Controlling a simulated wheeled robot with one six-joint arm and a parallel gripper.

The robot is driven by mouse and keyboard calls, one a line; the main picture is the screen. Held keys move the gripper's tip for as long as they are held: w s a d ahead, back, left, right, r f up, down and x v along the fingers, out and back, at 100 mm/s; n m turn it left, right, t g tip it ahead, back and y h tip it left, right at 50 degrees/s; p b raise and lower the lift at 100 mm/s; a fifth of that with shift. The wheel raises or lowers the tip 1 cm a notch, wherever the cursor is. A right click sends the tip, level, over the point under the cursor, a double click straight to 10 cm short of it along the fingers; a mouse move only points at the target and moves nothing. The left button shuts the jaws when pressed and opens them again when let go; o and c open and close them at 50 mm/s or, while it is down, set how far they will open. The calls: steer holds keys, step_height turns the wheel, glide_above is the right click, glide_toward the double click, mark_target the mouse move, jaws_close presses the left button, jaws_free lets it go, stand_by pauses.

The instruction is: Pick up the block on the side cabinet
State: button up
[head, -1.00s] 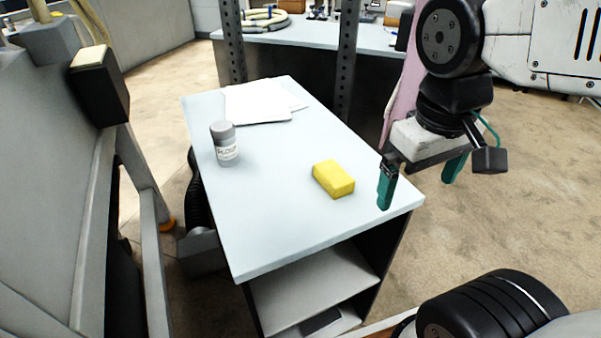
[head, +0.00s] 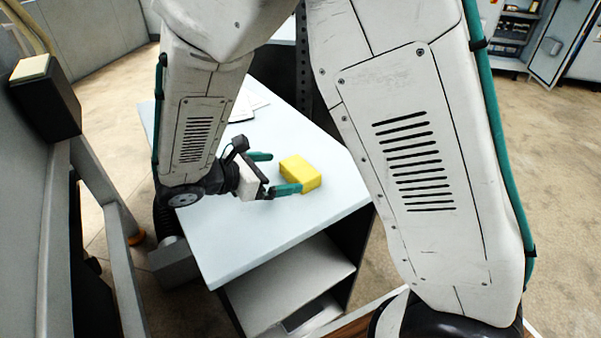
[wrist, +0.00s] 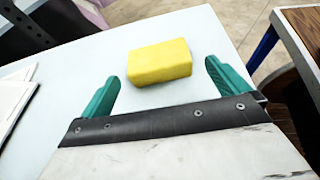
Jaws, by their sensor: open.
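The yellow block (head: 300,172) lies on the pale top of the side cabinet (head: 222,262), near its right edge in the head view. My gripper (head: 281,172) is low over the cabinet top, just left of the block, with its teal fingers pointing right toward it. In the wrist view the block (wrist: 160,62) sits ahead, between the lines of the two spread fingers (wrist: 162,84). The gripper is open and empty. The near finger looks close to the block in the head view; I cannot tell if it touches.
Papers (head: 250,100) lie at the back of the cabinet top, partly behind my arm. A grey machine frame (head: 100,200) stands at the left. Open shelves (head: 290,283) are below the top. A wooden surface (wrist: 302,30) shows at the right in the wrist view.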

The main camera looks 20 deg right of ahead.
mark_target(300, 179)
steer(key=shift+w+f, duration=0.15)
steer(key=shift+f, duration=0.1)
steer(key=x, duration=0.7)
steer(key=shift+d+f, duration=0.15)
steer(key=shift+f, duration=0.2)
steer(key=c, duration=0.9)
steer(key=shift+o, duration=0.2)
steer(key=shift+r, duration=0.1)
